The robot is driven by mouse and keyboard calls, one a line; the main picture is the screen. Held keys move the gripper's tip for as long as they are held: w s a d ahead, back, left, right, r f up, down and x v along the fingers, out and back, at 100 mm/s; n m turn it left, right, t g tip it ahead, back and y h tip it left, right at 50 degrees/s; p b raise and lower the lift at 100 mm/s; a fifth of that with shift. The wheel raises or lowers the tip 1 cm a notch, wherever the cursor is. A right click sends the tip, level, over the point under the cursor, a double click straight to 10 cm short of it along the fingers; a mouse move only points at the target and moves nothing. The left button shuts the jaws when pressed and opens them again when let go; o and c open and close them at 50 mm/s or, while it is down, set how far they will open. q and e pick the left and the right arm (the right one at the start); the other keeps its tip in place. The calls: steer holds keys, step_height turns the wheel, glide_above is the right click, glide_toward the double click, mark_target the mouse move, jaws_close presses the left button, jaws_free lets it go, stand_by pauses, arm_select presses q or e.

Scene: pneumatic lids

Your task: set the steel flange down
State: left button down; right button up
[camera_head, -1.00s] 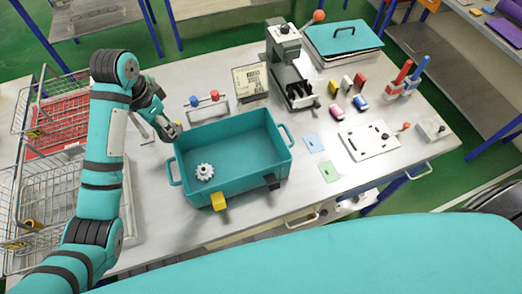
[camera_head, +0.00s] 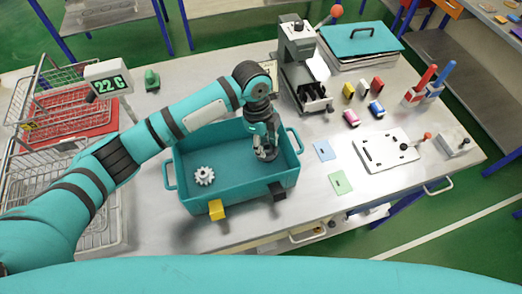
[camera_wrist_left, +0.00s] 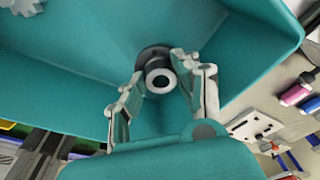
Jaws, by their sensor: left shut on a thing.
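My left gripper (camera_head: 265,150) points down inside the right part of the teal bin (camera_head: 245,195). In the left wrist view the gripper (camera_wrist_left: 158,70) has its fingers closed around the steel flange (camera_wrist_left: 159,80), a dark disc with a bright ringed hub and a hole. The flange is over the bin floor near a corner; I cannot tell whether it touches the floor. In the head view the gripper mostly hides it. My right gripper is not in view.
A white gear (camera_head: 204,176) lies in the left part of the bin. A yellow clip (camera_head: 216,209) and a black clip (camera_head: 277,192) sit on its front rim. A press (camera_head: 302,70) stands behind. Wire baskets (camera_head: 50,150) are at the left, a slotted plate (camera_head: 386,152) at the right.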

arm_select(q)
step_height(320, 180, down, 3)
steer(key=shift+f+p, duration=0.1)
steer(key=shift+p, duration=0.35)
steer(key=shift+f, duration=0.4)
steer(key=shift+f, duration=0.1)
steer(key=c, duration=0.9)
jaws_free()
steer(key=shift+c, duration=0.2)
steer(key=shift+r, duration=0.25)
steer(key=r, duration=0.3)
steer(key=a+r+b, duration=0.1)
steer(key=r, duration=0.2)
steer(key=r+b, duration=0.1)
steer(key=r, duration=0.3)
steer(key=shift+w+a+r, duration=0.1)
steer(key=shift+w+a, duration=0.1)
steer(key=shift+w, duration=0.2)
steer(key=shift+a+r, duration=0.15)
steer(key=shift+r, duration=0.6)
